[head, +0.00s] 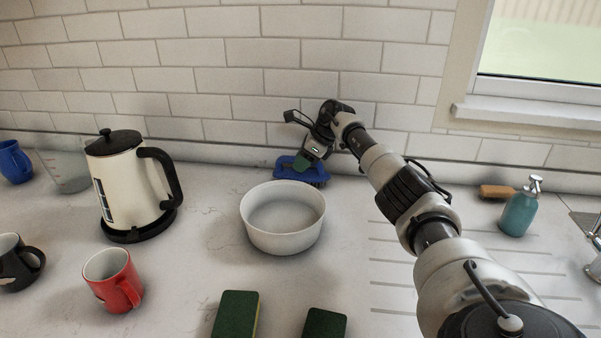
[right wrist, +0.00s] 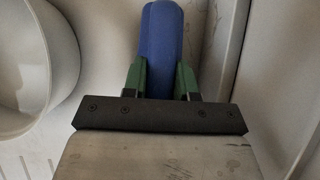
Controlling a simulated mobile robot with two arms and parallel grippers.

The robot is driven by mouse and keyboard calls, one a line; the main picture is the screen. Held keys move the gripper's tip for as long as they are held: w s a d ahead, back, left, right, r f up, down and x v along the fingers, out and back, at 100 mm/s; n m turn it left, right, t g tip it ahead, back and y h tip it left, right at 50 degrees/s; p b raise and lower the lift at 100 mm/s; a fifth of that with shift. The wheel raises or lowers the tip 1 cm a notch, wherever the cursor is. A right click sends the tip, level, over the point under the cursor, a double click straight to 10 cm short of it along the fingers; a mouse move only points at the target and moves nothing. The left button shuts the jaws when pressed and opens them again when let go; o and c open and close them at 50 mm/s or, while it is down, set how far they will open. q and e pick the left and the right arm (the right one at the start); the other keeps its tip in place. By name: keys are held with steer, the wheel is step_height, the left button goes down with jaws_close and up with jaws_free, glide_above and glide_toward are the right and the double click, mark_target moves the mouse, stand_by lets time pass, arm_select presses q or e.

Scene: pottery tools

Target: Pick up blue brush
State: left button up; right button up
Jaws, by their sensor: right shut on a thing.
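The blue brush (head: 290,171) is at the back of the counter, just behind the white bowl and near the tiled wall. My right gripper (head: 306,162) is shut on it from above. In the right wrist view, the brush's blue handle (right wrist: 160,45) lies between the green fingers of my right gripper (right wrist: 161,78). Part of the brush is hidden by the gripper and the bowl's rim. I cannot tell whether it touches the counter. My left gripper is not in view.
The white bowl (head: 283,236) stands close in front of the brush. A kettle (head: 122,188) and a red mug (head: 114,281) stand to the left. Green sponges (head: 236,314) lie in front. A soap bottle (head: 519,212) and a wooden brush (head: 497,192) are at the right.

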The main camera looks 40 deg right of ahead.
steer(key=shift+r, duration=0.1)
step_height(320, 180, up, 10)
steer(key=shift+f, duration=0.1)
stand_by(0.3)
stand_by(0.4)
